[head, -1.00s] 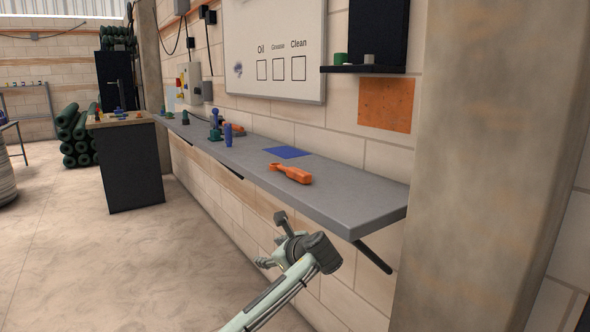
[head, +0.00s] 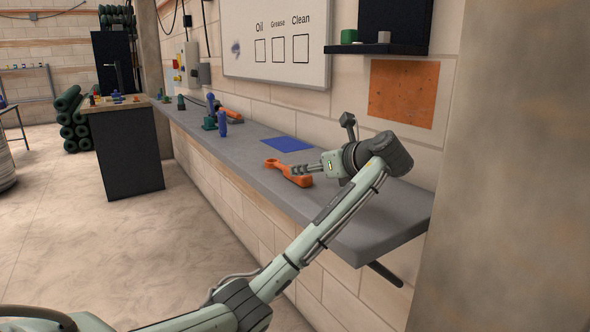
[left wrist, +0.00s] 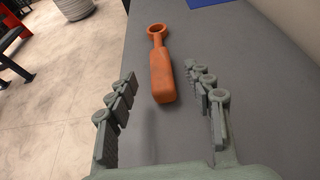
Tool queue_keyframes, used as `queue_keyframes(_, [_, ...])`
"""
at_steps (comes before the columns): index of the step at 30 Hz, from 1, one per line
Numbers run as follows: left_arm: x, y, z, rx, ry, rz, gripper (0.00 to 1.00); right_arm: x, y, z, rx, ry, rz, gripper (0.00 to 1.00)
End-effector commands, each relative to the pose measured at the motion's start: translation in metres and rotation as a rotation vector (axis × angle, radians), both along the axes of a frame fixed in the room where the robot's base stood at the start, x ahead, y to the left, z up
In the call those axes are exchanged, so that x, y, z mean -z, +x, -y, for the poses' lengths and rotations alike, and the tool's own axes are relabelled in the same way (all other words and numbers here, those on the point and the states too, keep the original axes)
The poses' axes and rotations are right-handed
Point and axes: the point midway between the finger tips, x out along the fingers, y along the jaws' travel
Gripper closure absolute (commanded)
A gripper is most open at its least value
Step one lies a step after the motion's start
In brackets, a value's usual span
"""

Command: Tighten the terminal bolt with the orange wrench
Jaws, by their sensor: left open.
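The orange wrench (head: 285,171) lies on the grey wall shelf (head: 375,225), its ring end pointing away along the shelf. My left gripper (head: 303,170) is open over the handle end. In the left wrist view the wrench handle (left wrist: 161,76) shows between the spread fingers of my left gripper (left wrist: 161,78), with gaps on both sides. Whether the fingers are level with the handle or above it, I cannot tell. The terminal bolt cannot be made out in either view. My right gripper is not in view.
A flat blue sheet (head: 287,144) lies beyond the wrench. Farther along stand a blue upright piece (head: 223,123), a green-based item (head: 210,122) and another orange tool (head: 233,115). A small dark shelf (head: 377,49) hangs above. The shelf's near end is clear.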

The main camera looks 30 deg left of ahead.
Motion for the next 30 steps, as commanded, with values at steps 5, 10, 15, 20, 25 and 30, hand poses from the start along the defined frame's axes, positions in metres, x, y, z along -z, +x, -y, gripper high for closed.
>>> queue_keyframes(5, [0.006,0.005,-0.012,-0.001,0.0,-0.002,0.48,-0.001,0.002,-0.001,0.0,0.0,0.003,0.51])
queue_keyframes(10, [0.013,0.011,-0.029,-0.001,0.001,-0.001,0.48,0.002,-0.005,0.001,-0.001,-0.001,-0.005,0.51])
queue_keyframes(15, [0.025,0.019,-0.051,-0.001,-0.001,-0.002,0.48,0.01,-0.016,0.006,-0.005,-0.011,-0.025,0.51])
queue_keyframes(20, [0.031,0.025,-0.064,0.0,-0.001,0.0,0.48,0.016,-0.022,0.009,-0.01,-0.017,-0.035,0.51])
queue_keyframes(25, [0.031,0.026,-0.066,0.001,-0.001,0.002,0.48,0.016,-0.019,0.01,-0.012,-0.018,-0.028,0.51])
queue_keyframes(30, [0.031,0.026,-0.066,0.001,-0.001,0.001,0.59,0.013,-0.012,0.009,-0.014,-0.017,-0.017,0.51])
